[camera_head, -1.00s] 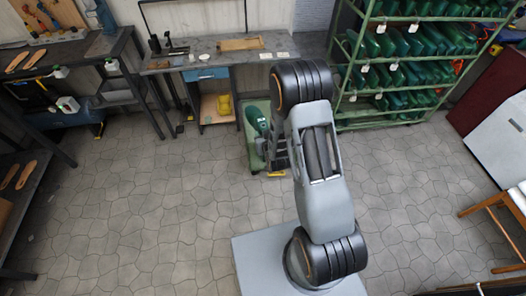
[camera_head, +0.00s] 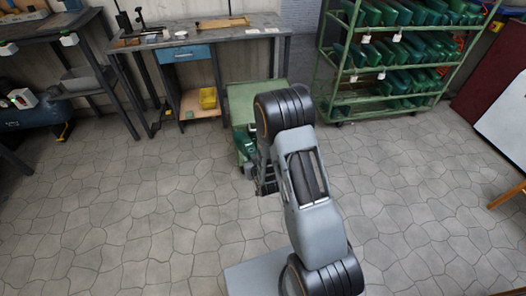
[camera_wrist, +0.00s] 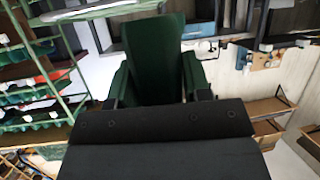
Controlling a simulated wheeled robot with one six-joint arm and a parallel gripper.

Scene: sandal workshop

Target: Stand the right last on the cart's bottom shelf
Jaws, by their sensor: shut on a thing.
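The green cart (camera_head: 238,96) stands on the floor in front of the workbench, partly hidden behind my arm. My gripper (camera_head: 262,180) is low at the cart's near side, mostly covered by my own wrist in the head view. In the wrist view my gripper (camera_wrist: 156,88) is shut on a dark green last (camera_wrist: 153,50), which fills the space between the fingers. The last also shows in the head view (camera_head: 244,141) against the cart's near side. Whether it touches a shelf cannot be told. The cart's bottom shelf is mostly hidden.
A workbench (camera_head: 215,38) with a blue drawer and a yellow bin (camera_head: 208,97) below stands behind the cart. A green rack (camera_head: 335,96) full of lasts stands to the right. Dark shelving is at the left. The tiled floor around the cart's near side is clear.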

